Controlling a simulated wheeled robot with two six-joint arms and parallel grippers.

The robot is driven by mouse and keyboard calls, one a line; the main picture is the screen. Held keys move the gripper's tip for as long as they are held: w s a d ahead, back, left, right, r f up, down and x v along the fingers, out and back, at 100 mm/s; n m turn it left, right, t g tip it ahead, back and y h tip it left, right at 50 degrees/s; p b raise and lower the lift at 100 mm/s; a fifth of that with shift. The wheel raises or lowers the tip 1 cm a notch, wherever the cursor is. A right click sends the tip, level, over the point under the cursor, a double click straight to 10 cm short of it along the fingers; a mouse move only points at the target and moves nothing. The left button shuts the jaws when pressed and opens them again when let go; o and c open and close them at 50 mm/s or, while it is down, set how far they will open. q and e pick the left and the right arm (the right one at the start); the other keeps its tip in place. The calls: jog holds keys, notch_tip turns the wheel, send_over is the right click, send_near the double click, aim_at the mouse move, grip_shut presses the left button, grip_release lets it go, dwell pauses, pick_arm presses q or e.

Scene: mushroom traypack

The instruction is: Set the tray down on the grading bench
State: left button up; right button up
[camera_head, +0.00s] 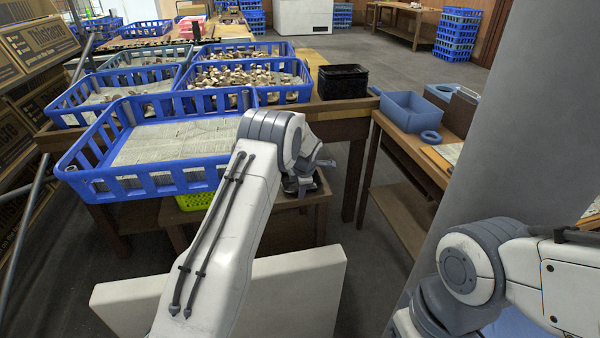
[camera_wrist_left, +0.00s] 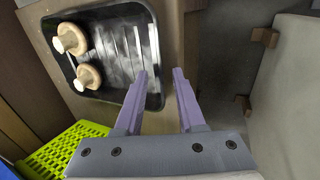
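A black tray (camera_wrist_left: 118,93) with two pale mushrooms (camera_wrist_left: 70,40) in its left part shows in the left wrist view. It lies on or just above a brown wooden surface (camera_wrist_left: 180,50); I cannot tell if it touches. My left gripper (camera_wrist_left: 162,74) is open, with one finger over the tray's near right corner and the other outside its rim. In the head view the left wrist covers most of the tray, above a low wooden bench (camera_head: 313,197). My right arm shows at lower right, its gripper out of view.
Blue crates (camera_head: 160,181), some with mushrooms (camera_head: 240,76), fill the table at left. A black box (camera_head: 343,82) stands at its right end. A side table at right holds a blue bin (camera_head: 410,112) and a blue ring (camera_head: 431,137).

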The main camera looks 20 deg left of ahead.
pick_arm(q)
jog(key=shift+f, duration=0.15)
dwell(0.5)
grip_shut()
